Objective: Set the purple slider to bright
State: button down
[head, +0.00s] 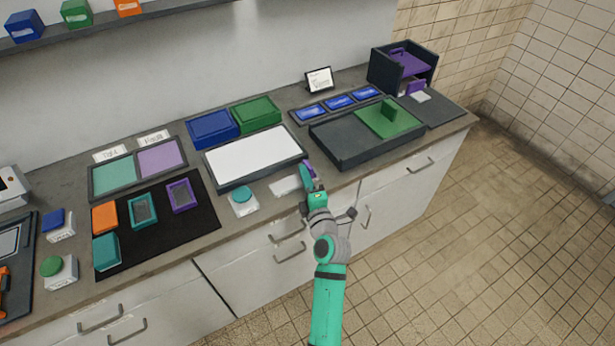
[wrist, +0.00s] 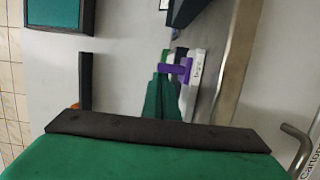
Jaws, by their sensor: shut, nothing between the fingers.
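The purple slider knob (head: 312,168) shows in the head view just beyond my gripper (head: 306,177), near the counter's front edge. In the wrist view the purple knob (wrist: 174,69) crosses a narrow track beside a white plate (wrist: 196,72). The plate carries small lettering that I cannot read. My green gripper fingers (wrist: 163,88) are shut with nothing between them, and their tips are right at the knob. I cannot tell whether they touch it. The lower part of the slider is hidden behind my fingers, so its exact setting is not clear.
A white plate (head: 286,185) and a teal button (head: 242,201) lie to the left of my gripper. A white-topped tray (head: 254,158) and a dark tray with a green panel (head: 345,148) stand behind. Drawer handles (head: 289,232) stick out from the counter front below.

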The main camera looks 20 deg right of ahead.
jog(key=shift+d, duration=0.35)
jog(key=a, duration=0.4)
jog(key=shift+s+a, duration=0.25)
jog(key=shift+a, duration=0.15)
jog(key=s, duration=1)
jog(key=shift+s+a, duration=0.15)
jog(key=shift+a, duration=0.05)
